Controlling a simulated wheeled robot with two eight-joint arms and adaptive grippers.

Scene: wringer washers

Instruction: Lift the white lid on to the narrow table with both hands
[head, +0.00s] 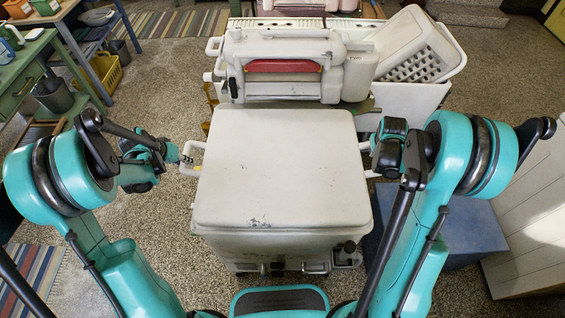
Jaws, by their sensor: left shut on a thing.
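The white lid (282,165) is a large, worn, flat square lying level over the washer tub (275,246), with its near edge chipped. A white handle (190,160) sticks out at its left side, and my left gripper (178,155) is shut on it. Another white handle (366,160) shows at the right side. My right gripper (376,157) is beside that handle, mostly hidden by its own wrist, so I cannot see whether it grips. I cannot tell for sure which surface is the narrow table.
Behind the lid stands a wringer (282,65) with a red strip. A white basket (415,50) leans in a white tub at the back right. A green table (22,70) is at the left, a yellow crate (105,72) behind it. A low blue block (465,232) is at the right.

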